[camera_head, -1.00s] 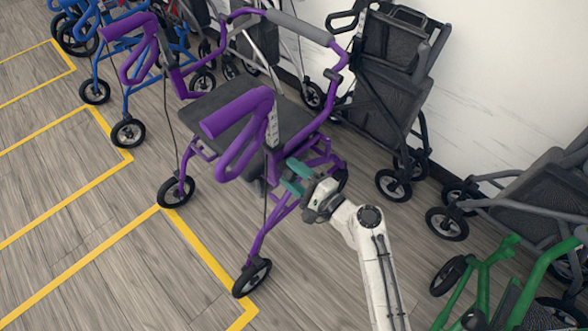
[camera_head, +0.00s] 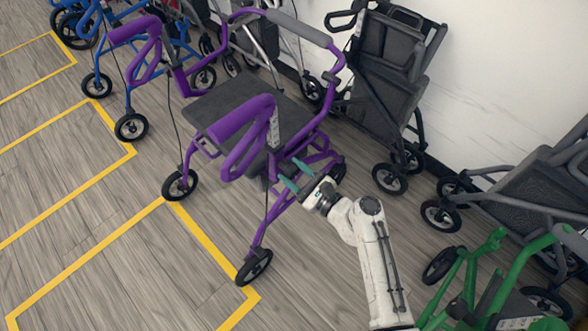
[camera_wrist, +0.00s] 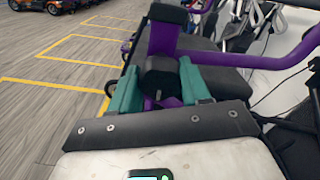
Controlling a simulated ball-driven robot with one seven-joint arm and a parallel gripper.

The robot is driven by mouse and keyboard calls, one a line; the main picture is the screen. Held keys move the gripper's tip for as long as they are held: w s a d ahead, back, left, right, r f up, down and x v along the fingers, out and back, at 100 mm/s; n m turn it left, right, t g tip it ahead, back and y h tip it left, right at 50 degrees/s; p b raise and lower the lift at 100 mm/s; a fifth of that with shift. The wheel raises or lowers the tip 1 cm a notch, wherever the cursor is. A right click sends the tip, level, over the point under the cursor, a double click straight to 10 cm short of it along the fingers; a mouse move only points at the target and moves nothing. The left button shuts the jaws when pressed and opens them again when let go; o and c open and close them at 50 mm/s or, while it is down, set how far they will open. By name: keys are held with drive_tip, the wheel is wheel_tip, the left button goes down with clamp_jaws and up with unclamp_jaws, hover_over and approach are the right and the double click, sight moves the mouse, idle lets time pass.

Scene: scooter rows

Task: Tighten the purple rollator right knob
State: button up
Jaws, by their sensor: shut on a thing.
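The purple rollator (camera_head: 312,123) stands in the middle of the head view, with a dark seat and purple handles. It also shows in the wrist view (camera_wrist: 270,58). In the wrist view a black knob (camera_wrist: 161,78) sits below the purple frame tube, between my gripper's two teal fingers. My gripper (camera_head: 296,176) is at the rollator's near right side, by the side post under the handle. It is shut on the black knob. The knob's face toward the frame is hidden, and in the head view the knob is too small to make out.
A dark grey rollator (camera_head: 385,105) stands behind to the right by the white wall. A green rollator (camera_head: 510,265) stands close to my arm at lower right. A blue rollator (camera_head: 125,85) is at left. Yellow-lined floor (camera_head: 90,215) at left is clear.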

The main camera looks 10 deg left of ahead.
drive_tip(key=shift+a+r+m, duration=0.1)
drive_tip(key=shift+a+m, duration=0.15)
drive_tip(key=shift+m, duration=0.05)
idle(0.4)
drive_tip(key=o, duration=1.1)
drive_tip(key=shift+c, duration=0.2)
drive_tip(key=shift+d, duration=0.1)
drive_tip(key=shift+s+d, duration=0.3)
drive_tip(key=shift+d, duration=0.2)
drive_tip(key=p+v, duration=0.1)
drive_tip(key=v, duration=0.8)
drive_tip(key=shift+s+d, duration=0.2)
drive_tip(key=shift+s, duration=0.05)
